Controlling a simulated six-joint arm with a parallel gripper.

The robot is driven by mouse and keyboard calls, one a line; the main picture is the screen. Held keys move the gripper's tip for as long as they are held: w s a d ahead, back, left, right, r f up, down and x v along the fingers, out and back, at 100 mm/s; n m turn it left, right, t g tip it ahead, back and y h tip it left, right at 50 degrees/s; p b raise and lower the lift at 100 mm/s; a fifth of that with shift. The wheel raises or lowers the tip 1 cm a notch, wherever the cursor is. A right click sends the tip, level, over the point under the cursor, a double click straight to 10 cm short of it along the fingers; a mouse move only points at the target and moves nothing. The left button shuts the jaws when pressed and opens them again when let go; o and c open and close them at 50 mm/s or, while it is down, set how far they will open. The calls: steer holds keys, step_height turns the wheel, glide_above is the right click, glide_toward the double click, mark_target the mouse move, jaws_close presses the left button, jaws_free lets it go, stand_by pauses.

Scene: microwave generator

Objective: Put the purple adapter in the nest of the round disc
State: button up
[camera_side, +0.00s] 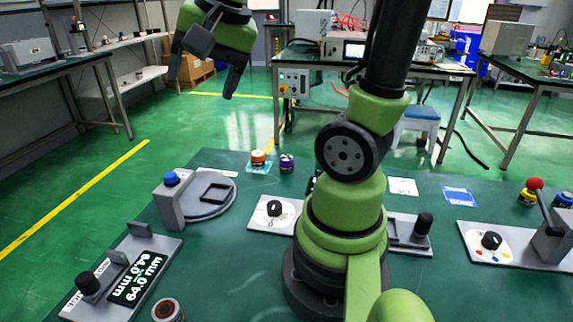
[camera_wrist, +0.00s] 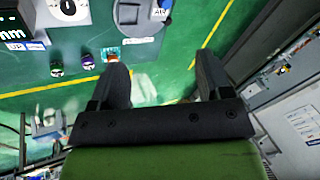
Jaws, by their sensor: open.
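The purple adapter (camera_side: 287,162) stands upright on the green table near its far edge, in the side view. In the wrist view it (camera_wrist: 88,62) is left of my fingers. The round disc (camera_side: 207,197) lies on a grey base at the left of the table; the square dark frame on it is its nest (camera_side: 209,193), which looks empty. The disc also shows at the top of the wrist view (camera_wrist: 138,18). My gripper (camera_side: 205,88) is open and empty, high above and beyond the table's far left edge, away from the adapter. Its fingers (camera_wrist: 158,85) are wide apart in the wrist view.
An orange-topped part (camera_side: 258,158) stands on a light blue square left of the adapter. A blue button post (camera_side: 171,179) stands beside the disc. A gauge with a 64.0 mm display (camera_side: 138,277) is front left. A knob panel (camera_side: 274,211) lies before my arm.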

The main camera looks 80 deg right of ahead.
steer(key=w+d+f+m+g, duration=0.1)
steer(key=d+f+m+g, duration=0.1)
steer(key=d+f+m, duration=0.55)
steer(key=d+f+m+g, duration=0.15)
steer(key=d+m, duration=0.25)
steer(key=d, duration=0.6)
steer(key=s+d+f+m, duration=0.2)
steer(key=f, duration=0.1)
steer(key=s+d+f+m+g, duration=0.1)
steer(key=s+d+f+m, duration=0.1)
steer(key=d+f+m, duration=0.1)
steer(key=s+d+f+m, duration=0.2)
steer(key=d+f, duration=0.1)
steer(key=shift+s+d+f+m+g, duration=0.1)
steer(key=shift+d+f+m+g, duration=0.15)
steer(key=shift+f+m, duration=0.1)
glide_above(287, 158)
steer(key=shift+m, duration=0.4)
steer(key=f, duration=0.4)
steer(key=shift+d+f, duration=0.25)
steer(key=shift+f, duration=0.1)
steer(key=shift+a+f, duration=0.15)
steer(key=shift+f, duration=3)
steer(key=c, duration=1.2)
steer(key=shift+r, duration=0.15)
